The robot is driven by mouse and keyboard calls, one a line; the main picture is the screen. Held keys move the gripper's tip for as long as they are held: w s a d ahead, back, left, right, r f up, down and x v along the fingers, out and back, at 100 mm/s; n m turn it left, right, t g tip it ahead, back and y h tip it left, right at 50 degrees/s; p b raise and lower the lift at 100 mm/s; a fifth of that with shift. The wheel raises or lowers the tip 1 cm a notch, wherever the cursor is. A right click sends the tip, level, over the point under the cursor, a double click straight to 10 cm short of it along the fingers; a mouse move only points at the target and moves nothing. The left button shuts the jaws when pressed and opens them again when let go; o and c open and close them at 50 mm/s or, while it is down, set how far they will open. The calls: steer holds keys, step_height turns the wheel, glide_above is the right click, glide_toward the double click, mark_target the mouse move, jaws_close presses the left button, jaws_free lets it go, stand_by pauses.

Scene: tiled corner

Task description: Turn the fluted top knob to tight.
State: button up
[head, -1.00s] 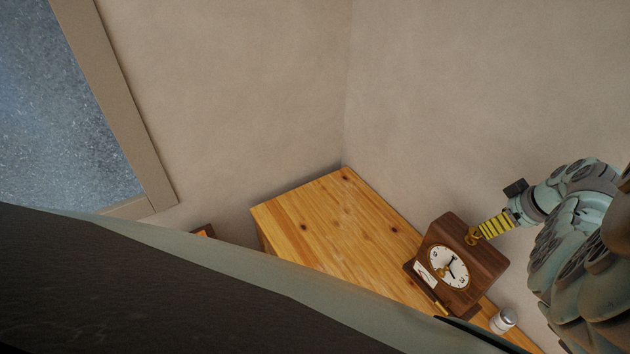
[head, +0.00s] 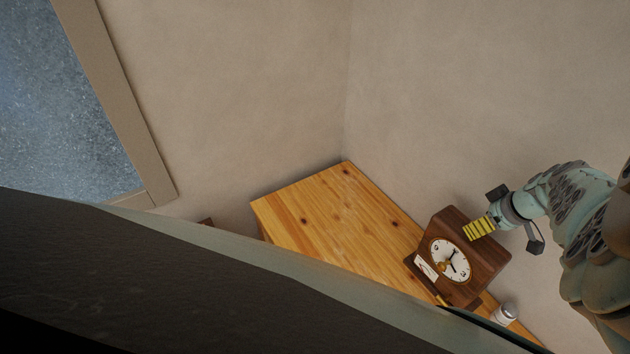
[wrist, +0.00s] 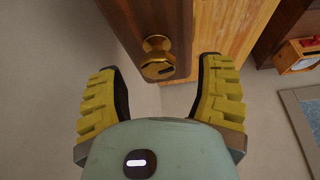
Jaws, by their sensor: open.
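The brass top knob (wrist: 158,60) stands out from the wooden clock's top in the wrist view. It has a rounded end with a dark slot-like mark; its fluting is too small to make out. My gripper (wrist: 160,82) is open, with one yellow ribbed finger on each side of the knob and gaps between. I cannot tell how deep the knob sits between the fingers. In the head view, the brown clock (head: 483,262) stands on the wooden table with its white dial showing. My gripper's yellow finger (head: 479,228) is at its top and hides the knob.
The pine table (head: 335,225) is mostly clear left of the clock. A small white-lidded jar (head: 504,314) stands right of the clock, near the edge. The wall (head: 480,90) rises close behind. An orange-framed box (wrist: 293,56) shows at the wrist view's right.

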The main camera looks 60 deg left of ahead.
steer(key=shift+w+a+f+b, duration=0.1)
steer(key=shift+a+f+b, duration=0.25)
steer(key=shift+f, duration=0.2)
steer(key=shift+o, duration=0.2)
steer(key=shift+d, duration=0.1)
jaws_close()
